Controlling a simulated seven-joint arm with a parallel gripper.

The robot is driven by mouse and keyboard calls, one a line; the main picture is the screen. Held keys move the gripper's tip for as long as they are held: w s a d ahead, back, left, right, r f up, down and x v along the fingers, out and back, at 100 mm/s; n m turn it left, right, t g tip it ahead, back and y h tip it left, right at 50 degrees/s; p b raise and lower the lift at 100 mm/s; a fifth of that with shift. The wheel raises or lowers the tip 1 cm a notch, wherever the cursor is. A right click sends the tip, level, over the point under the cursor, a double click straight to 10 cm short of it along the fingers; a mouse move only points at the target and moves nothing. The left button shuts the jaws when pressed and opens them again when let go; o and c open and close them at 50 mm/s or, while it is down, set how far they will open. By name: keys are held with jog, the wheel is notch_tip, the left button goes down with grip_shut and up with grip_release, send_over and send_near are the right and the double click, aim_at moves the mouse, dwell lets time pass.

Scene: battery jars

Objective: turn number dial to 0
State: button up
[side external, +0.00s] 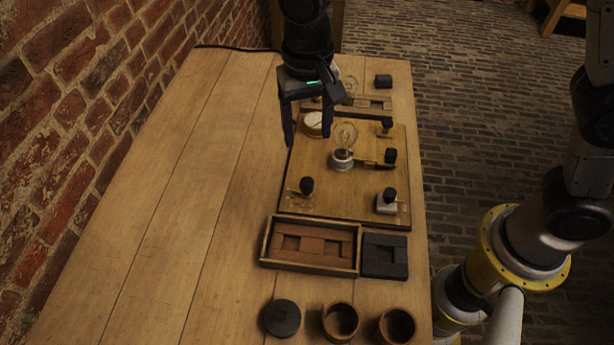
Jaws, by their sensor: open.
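A round white-faced dial with a brass-coloured rim (313,125) sits at the far left part of the wooden board (300,206). It is the only dial-like thing I can make out; its numbers and setting are too small to read. My gripper (307,138) is open, with its two dark fingers pointing down. In the picture the fingers appear on either side of the dial, and the right one partly covers it. I cannot tell the height of the fingertips or whether they touch it.
A glass bulb in a white socket (342,160) stands mid-board, with several black-knobbed switches, one at front left (306,187). A wooden tray (266,259), a black block (385,257), a black disc (281,318) and two brown jars (340,322) lie nearer. The table's left side is clear.

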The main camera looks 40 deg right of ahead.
aim_at(307, 182)
notch_tip(307, 182, down, 14)
jog(key=shift+s+a+r, duration=0.1)
jog(key=shift+s+a, duration=0.05)
dwell(0.4)
grip_shut()
